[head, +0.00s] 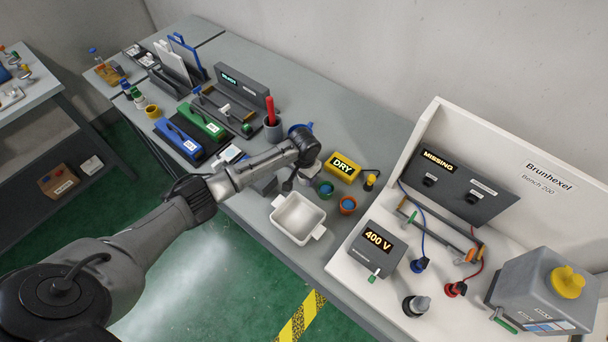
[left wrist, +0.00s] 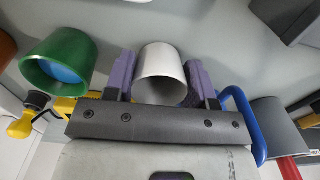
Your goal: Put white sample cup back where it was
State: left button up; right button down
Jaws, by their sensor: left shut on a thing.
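My left gripper (left wrist: 160,82) has its purple fingers shut on the white sample cup (left wrist: 163,68), one finger on each side of it. In the head view the left gripper (head: 308,172) points down at the bench beside the yellow DRY box (head: 343,167); the wrist largely hides the cup there. A green cup (head: 325,189) with blue inside stands close by and also shows in the left wrist view (left wrist: 62,62). An orange cup (head: 347,205) with blue inside stands to its right. I cannot tell whether the white cup touches the bench. My right gripper is not in view.
A white two-handled basin (head: 298,219) stands at the bench's front edge, close to the cups. A dark holder with a red tool (head: 271,118) is behind the wrist. The 400 V box (head: 375,248) and white Brunhexel bench are at right. Blue and green cases are at left.

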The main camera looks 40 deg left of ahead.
pick_arm(q)
jog(key=o, duration=0.9)
jog(key=shift+f, duration=0.1)
notch_tip(320, 180, up, 12)
jog(key=shift+r+p, duration=0.15)
jog(key=shift+p, duration=0.4)
jog(key=shift+d, duration=0.1)
